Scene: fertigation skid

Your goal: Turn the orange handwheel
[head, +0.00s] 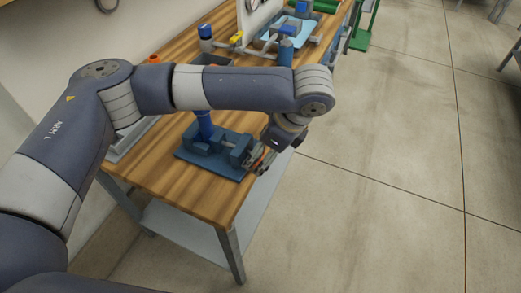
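No orange handwheel shows clearly. A small orange piece (154,59) stands at the left side of the wooden bench, partly behind my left arm; I cannot tell whether it is a handwheel. My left arm reaches across the bench, and my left gripper (261,160) points down at the right end of a blue vise (212,162), by the bench's right edge. The gripper is small and dark here; I cannot tell whether its fingers are apart or touch the vise. My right gripper is out of view.
A blue upright part (204,126) stands at the vise. Farther back on the bench (167,178) are pipework with blue caps, a yellow handle (237,38) and a gauge panel (258,14). A green stand (364,25) is beyond. The floor (400,180) to the right is clear.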

